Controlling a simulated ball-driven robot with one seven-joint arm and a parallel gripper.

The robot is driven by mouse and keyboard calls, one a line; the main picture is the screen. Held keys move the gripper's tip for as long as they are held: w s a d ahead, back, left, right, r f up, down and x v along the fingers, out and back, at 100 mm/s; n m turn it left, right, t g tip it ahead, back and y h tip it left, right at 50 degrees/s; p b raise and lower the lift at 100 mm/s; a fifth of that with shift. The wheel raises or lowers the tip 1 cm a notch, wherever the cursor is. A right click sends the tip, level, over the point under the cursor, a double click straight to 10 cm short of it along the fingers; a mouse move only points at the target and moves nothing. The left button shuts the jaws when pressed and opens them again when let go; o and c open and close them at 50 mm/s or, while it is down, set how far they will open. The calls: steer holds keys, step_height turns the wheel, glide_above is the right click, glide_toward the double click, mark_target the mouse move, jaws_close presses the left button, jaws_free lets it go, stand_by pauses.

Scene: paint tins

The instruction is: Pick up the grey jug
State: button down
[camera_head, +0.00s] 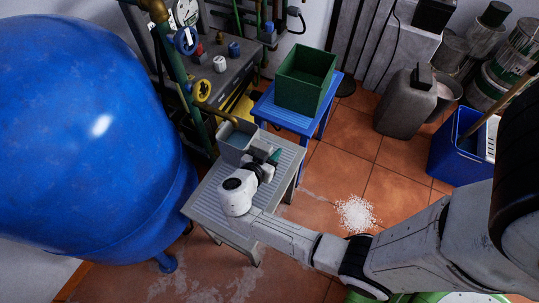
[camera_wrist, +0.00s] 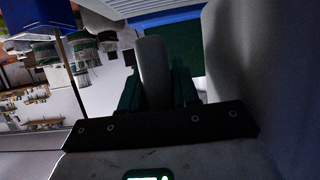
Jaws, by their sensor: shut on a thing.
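The grey jug (camera_head: 232,155) is an open container with a bluish inside, at the far end of the grey slatted table (camera_head: 208,200) in the head view. My gripper (camera_head: 270,157) is at its right side, with green fingers. In the wrist view, the fingers (camera_wrist: 156,88) are shut on the jug's upright grey handle (camera_wrist: 153,62). The jug's wall (camera_wrist: 265,70) fills the right side there. The jug looks upright; its bottom is partly hidden by my arm, and I cannot tell whether it touches the table.
A green crate (camera_head: 305,78) stands on a blue table (camera_head: 285,118) just behind. A large blue tank (camera_head: 85,130) is close on the left. A grey canister (camera_head: 403,103) and a blue bucket (camera_head: 455,150) stand right. White granules (camera_head: 356,213) lie on the tiled floor.

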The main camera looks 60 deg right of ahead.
steer(key=a+b, duration=0.1)
steer(key=a, duration=1.7)
steer(key=shift+s+r+b, duration=0.2)
steer(key=shift+s+b, duration=0.1)
steer(key=shift+b, duration=0.1)
